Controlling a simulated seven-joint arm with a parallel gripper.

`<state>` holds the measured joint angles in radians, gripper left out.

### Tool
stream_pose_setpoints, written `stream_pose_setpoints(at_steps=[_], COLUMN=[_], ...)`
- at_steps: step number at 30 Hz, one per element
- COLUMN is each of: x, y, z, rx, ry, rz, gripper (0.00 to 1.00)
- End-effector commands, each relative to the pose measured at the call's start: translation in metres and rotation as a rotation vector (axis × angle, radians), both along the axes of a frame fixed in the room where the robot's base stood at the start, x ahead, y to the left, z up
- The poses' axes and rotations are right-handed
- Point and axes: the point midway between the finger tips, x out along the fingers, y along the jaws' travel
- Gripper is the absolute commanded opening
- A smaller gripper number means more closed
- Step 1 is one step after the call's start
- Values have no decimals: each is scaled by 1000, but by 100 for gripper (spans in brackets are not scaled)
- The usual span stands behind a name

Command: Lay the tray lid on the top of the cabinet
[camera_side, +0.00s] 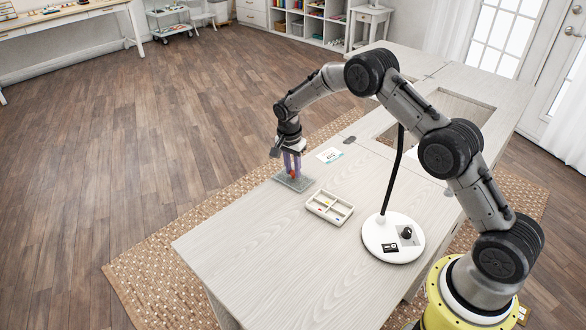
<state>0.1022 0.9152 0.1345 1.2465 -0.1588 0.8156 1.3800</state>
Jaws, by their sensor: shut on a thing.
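The tray lid (301,186) is a flat, grey, see-through plate with a small red knob (292,174) on it. It is level, at the far left edge of the pale wooden cabinet top (270,250). My gripper (292,170) points straight down with purple fingers shut on the knob. I cannot tell whether the lid touches the cabinet top or hangs just above it. The white tray (318,212) with several compartments stands uncovered just right of the lid and nearer the camera. A few small coloured bits lie in it.
A white round lamp base (372,240) with a black stem (393,168) stands right of the tray, with small black items on it. A white card (329,155) lies behind the lid. The front left of the top is clear. A rectangular opening (455,106) is at the back right.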

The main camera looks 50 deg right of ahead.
Motion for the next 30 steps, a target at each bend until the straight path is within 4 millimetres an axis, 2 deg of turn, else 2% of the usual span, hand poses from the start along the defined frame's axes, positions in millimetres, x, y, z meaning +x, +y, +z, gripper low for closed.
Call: stream_pose_setpoints(at_steps=[13, 14, 19, 30], x=[0, 0, 0, 0], y=[0, 0, 0, 1], z=[-2, -2, -2, 2], rx=[0, 0, 0, 0], ry=[0, 0, 0, 0], rz=[0, 0, 0, 0], gripper=[0, 32, 62, 62])
